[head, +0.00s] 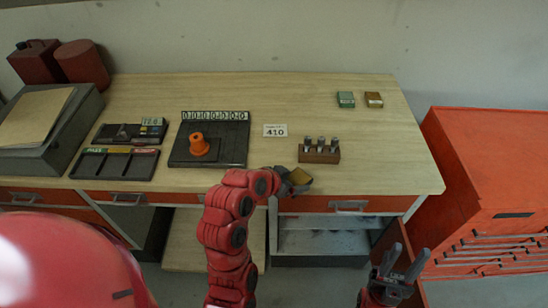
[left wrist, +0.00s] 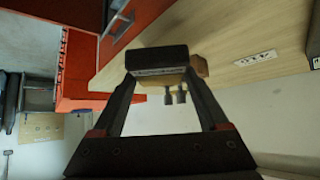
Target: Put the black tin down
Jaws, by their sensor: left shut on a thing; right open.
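The black tin (left wrist: 157,58) is between the two fingers of my left gripper (left wrist: 160,82) in the left wrist view, its dark side facing the camera. In the head view my left gripper (head: 292,184) holds the tin (head: 300,177) near the front edge of the wooden bench (head: 230,90). It is just in front of a small wooden block with metal pegs (head: 319,153). I cannot tell whether the tin touches the bench. My right gripper (head: 400,262) is open and empty, low in front of the bench at the right.
A green tin (head: 346,99) and a brown tin (head: 374,99) lie at the back right. A card marked 410 (head: 275,130) lies mid-bench. A dark board (head: 234,141) with an orange knob (head: 198,145) and dark trays (head: 115,165) are left. Bare bench lies right of the peg block.

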